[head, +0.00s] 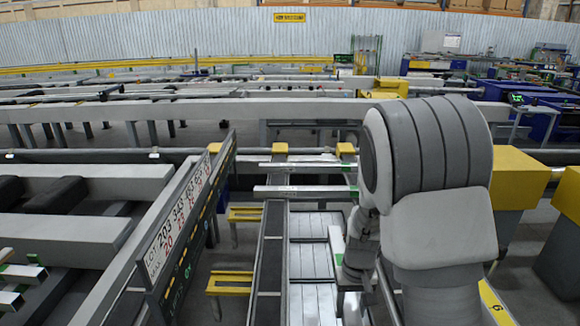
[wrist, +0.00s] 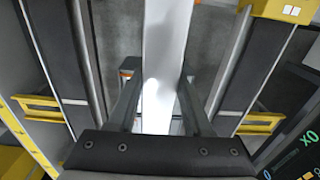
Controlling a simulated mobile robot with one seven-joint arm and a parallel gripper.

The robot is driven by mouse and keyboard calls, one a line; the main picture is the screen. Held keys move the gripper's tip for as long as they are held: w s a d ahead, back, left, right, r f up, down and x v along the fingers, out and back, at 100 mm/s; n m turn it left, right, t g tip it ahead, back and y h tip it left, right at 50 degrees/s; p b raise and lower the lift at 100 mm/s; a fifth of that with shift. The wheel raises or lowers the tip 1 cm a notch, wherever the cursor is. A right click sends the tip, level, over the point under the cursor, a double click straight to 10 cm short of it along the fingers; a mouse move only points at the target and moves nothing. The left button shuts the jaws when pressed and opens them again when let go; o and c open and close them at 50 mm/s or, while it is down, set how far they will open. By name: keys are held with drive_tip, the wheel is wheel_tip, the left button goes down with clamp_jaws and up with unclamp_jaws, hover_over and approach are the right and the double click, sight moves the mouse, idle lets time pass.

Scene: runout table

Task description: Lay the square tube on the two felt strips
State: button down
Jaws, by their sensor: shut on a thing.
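My gripper (wrist: 158,85) is shut on a pale grey square tube (wrist: 167,35), which runs away from the jaws up the wrist view. In the head view the tube (head: 337,244) shows as a short pale piece with a green end beside my wrist, and my arm hides part of it. A long dark strip (head: 270,252), which looks like one felt strip, lies to the left of the tube. In the wrist view dark strips run on the left (wrist: 52,60) and right (wrist: 262,62) of the tube, roughly parallel to it. The tube appears held above them, apart from both.
Two silver bars (head: 300,191) lie crosswise beyond. A dark board with numbers (head: 190,225) stands up at the left, close to the strip. Yellow brackets (head: 230,283) stick out between them. Yellow blocks (head: 520,178) stand at the right. Grey slatted panels (head: 312,262) lie beside the strip.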

drive_tip(key=shift+r, duration=0.1)
idle(0.4)
drive_tip(key=d, duration=0.7)
drive_tip(key=shift+s, duration=0.15)
